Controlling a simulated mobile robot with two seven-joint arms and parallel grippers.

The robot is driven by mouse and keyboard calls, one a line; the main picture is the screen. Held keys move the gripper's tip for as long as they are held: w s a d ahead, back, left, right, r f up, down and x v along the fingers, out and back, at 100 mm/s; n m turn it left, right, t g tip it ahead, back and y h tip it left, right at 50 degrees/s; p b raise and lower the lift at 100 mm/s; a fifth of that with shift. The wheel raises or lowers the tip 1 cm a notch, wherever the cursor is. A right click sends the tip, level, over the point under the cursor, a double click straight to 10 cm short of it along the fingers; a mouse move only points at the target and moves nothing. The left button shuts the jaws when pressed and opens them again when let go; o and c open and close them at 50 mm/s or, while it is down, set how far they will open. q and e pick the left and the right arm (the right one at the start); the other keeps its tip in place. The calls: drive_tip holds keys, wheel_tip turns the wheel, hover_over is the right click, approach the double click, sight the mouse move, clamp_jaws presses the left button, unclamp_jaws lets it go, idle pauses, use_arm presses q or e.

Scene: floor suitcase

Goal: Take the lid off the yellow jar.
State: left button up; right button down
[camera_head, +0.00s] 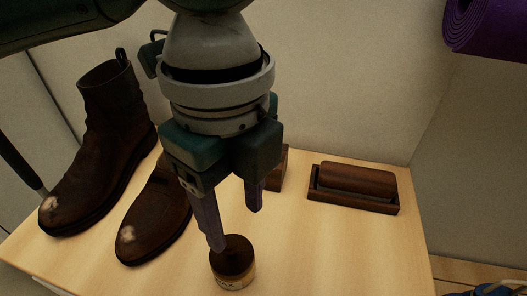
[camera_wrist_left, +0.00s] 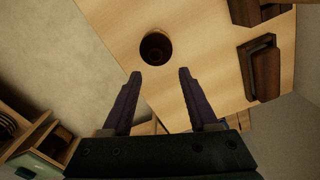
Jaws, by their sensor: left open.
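The yellow jar (camera_head: 235,281) is a small, short, round jar with a printed label, standing upright near the front edge of the wooden top. Its dark brown lid (camera_head: 232,252) sits on it. In the left wrist view the lid (camera_wrist_left: 156,47) shows as a dark round disc just beyond the fingertips. My left gripper (camera_head: 236,230) points down, open and empty, with its purple fingers apart. One fingertip overlaps the lid's back edge in the head view; I cannot tell whether they touch. My right gripper is not in view.
A pair of worn brown boots stands at the left, one tall boot (camera_head: 103,140) and one nearer the jar (camera_head: 160,215). A dark wooden brush-like piece in a tray (camera_head: 354,186) lies at the right. A wooden block (camera_head: 280,168) is behind my gripper. The wood right of the jar is clear.

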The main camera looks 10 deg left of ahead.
sight(229, 244)
use_arm(q)
drive_tip(key=f, duration=0.1)
drive_tip(key=a+f, duration=0.1)
drive_tip(key=f, duration=0.2)
drive_tip(key=shift+s+a+f+b, duration=0.15)
drive_tip(key=shift+a+f+b, duration=0.1)
drive_tip(key=shift+b, duration=0.05)
drive_tip(key=shift+d+f, duration=0.1)
drive_tip(key=shift+f, duration=0.5)
clamp_jaws()
